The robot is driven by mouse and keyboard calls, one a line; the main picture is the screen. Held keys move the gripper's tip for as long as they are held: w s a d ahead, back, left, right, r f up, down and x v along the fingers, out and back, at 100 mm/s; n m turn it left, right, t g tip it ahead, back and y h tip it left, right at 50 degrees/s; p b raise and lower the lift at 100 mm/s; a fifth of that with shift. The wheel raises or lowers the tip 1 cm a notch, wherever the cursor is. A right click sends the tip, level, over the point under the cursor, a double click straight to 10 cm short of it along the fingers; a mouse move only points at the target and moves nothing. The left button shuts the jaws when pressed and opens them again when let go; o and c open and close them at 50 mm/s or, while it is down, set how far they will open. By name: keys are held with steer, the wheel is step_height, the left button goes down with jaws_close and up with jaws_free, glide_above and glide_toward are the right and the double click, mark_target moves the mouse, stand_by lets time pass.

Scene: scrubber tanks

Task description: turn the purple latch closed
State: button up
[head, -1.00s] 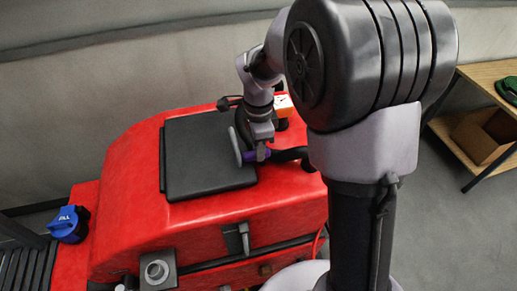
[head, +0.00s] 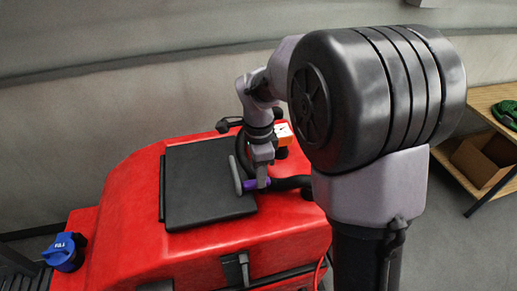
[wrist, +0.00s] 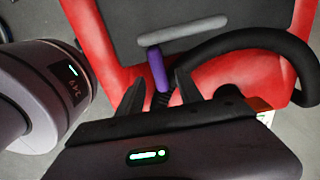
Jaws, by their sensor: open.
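The purple latch (head: 250,185) is on top of the red scrubber (head: 120,200), at the right edge of its black lid (head: 205,182). In the wrist view the purple latch (wrist: 158,70) stands roughly upright in the picture, with a grey bar (wrist: 182,35) across its far end over the lid's edge. My gripper (head: 262,180) is at the latch. In the wrist view its two dark fingers (wrist: 158,84) are open, one on each side of the latch's near part. I cannot tell whether either finger touches it. The latch's near end is partly hidden by my gripper.
A black hose (wrist: 250,40) curves close beside my gripper on the right in the wrist view. An orange-and-white box (head: 284,133) is behind my wrist. A blue FILL cap (head: 64,252) is at the far left. A wooden shelf (head: 490,100) stands at the right.

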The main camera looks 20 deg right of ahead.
step_height(320, 180, up, 15)
steer(key=p, duration=0.3)
